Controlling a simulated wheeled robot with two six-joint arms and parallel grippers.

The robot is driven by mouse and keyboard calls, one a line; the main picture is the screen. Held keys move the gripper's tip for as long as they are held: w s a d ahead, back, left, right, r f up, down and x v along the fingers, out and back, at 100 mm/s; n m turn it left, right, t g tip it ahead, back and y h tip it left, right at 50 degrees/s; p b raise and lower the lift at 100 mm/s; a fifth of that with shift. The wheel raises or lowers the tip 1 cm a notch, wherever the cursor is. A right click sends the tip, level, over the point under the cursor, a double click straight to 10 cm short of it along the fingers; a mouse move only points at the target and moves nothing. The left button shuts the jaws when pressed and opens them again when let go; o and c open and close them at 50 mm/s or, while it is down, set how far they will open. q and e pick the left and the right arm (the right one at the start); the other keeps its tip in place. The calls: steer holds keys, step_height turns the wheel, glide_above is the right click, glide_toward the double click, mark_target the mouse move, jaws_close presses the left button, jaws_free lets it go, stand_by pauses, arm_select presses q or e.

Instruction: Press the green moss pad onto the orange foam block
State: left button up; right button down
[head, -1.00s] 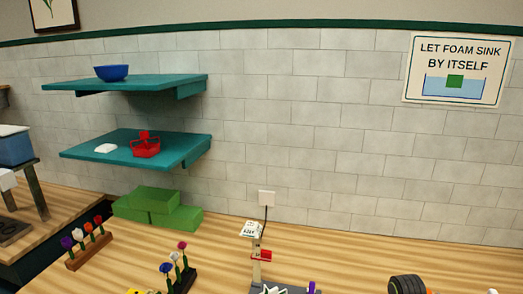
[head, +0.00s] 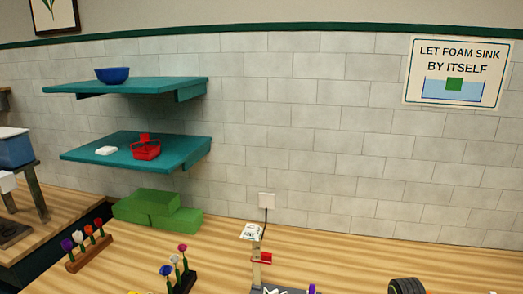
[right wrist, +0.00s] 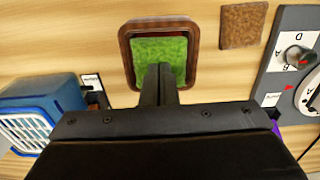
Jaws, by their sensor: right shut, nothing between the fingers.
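My right gripper (right wrist: 160,70) is shut and empty. Its fingertips overlap the lower part of the green pad in the picture; I cannot tell whether they touch it. My left gripper is in neither view.
A brown square (right wrist: 243,25) and a grey dial panel (right wrist: 285,60) lie right of the tray; a blue basket-like box (right wrist: 45,110) is left. In the head view, green blocks (head: 158,210) and flower racks (head: 90,255) stand on the wooden counter below teal shelves (head: 130,150).

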steer(key=shift+s+f+p, duration=0.25)
steer(key=shift+f+p, duration=0.05)
stand_by(1.4)
steer(key=shift+w+r, duration=0.2)
steer(key=shift+r, duration=3.5)
